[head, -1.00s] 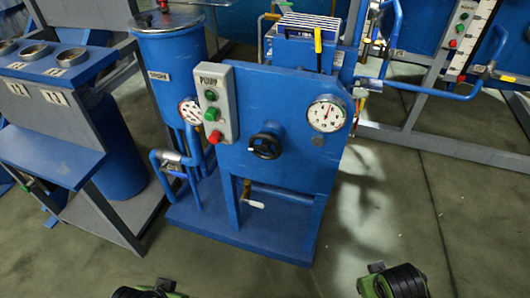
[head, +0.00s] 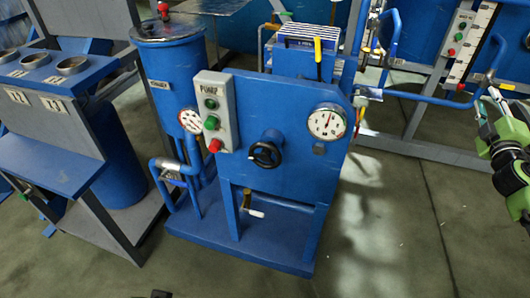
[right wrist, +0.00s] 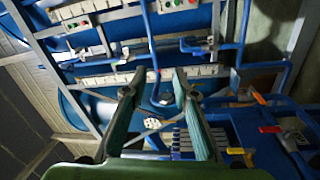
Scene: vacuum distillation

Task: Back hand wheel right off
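A black hand wheel (head: 266,150) sits on the front panel of the blue pump cabinet (head: 285,115), left of and below a round gauge (head: 327,122). I cannot tell whether it is the back hand wheel; no other wheel shows clearly in the head view. My right gripper (head: 490,100) is raised at the right edge of the head view, well apart from that wheel. In the right wrist view its two fingers (right wrist: 158,75) are spread with nothing held between them. Blue pipework shows beyond them. My left gripper is not in view.
A control box (head: 213,112) with green and red buttons is on the cabinet's left. A blue tank (head: 174,75) stands behind it. Blue pipes (head: 430,98) and a white scale panel (head: 466,45) stand at the back right. The floor (head: 400,225) right of the cabinet is clear.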

